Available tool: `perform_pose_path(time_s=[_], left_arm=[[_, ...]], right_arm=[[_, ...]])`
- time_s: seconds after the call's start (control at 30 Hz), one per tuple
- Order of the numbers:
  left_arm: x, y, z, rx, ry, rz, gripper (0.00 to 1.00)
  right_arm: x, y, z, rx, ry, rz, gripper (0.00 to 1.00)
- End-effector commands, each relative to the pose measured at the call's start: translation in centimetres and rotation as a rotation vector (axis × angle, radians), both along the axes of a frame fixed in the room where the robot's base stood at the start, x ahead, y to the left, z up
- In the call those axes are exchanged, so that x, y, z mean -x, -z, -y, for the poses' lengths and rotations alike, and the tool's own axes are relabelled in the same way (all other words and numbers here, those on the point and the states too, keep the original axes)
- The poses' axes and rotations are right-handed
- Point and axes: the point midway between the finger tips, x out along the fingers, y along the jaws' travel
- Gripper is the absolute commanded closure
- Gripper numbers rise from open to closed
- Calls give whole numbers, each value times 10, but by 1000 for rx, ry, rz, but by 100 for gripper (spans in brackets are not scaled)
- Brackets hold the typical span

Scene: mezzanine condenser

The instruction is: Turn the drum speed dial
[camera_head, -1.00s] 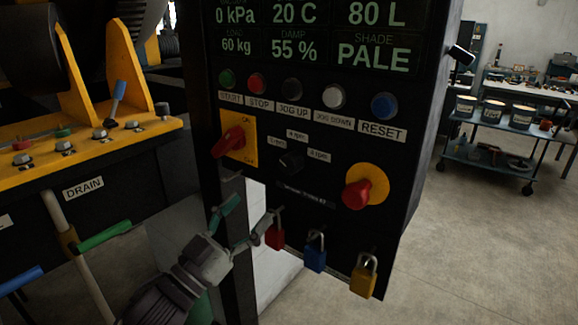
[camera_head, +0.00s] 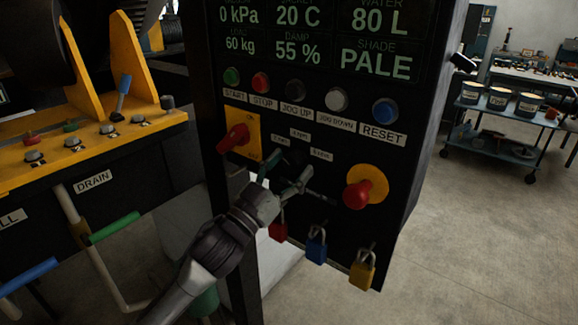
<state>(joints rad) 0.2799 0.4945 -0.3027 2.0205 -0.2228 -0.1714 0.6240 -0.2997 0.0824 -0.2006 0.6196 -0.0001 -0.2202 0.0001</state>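The drum speed dial (camera_head: 294,157) is a small black knob on the dark control panel (camera_head: 330,230), with small rpm labels (camera_head: 300,134) around it. It is hard to make out against the panel, and its pointer direction cannot be read. My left gripper (camera_head: 287,167) comes up from the lower left with its two fingers spread apart, empty. The fingertips are in front of the panel, close below the dial, one to each side. I cannot tell whether they touch it. My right gripper is not in view.
A red rotary switch (camera_head: 234,139) is left of the dial and a red mushroom button (camera_head: 358,194) is right of it. A button row (camera_head: 337,99) runs above. Red, blue and yellow padlocks (camera_head: 316,246) hang below.

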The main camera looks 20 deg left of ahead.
Motion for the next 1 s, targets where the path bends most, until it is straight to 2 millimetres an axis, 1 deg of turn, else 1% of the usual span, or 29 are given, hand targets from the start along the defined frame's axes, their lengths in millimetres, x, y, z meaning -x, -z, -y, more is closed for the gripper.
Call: perform_pose_path(time_s=[0.03, 0.33, 0.37, 0.67, 0.87, 1.0], left_arm=[[0, 0, 0, 0, 0, 0, 41], [0, 0, 0, 0, 0, 0, 91], [0, 0, 0, 0, 0, 0, 92], [0, -1, -1, -45, -1, 16, 92], [0, -2, -2, -156, 0, 56, 92], [-1, -3, -3, -269, 0, 96, 92]], right_arm=[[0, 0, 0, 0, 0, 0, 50], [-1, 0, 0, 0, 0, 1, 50], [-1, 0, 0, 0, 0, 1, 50], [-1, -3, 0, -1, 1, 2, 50], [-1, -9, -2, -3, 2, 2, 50], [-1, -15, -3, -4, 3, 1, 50]])
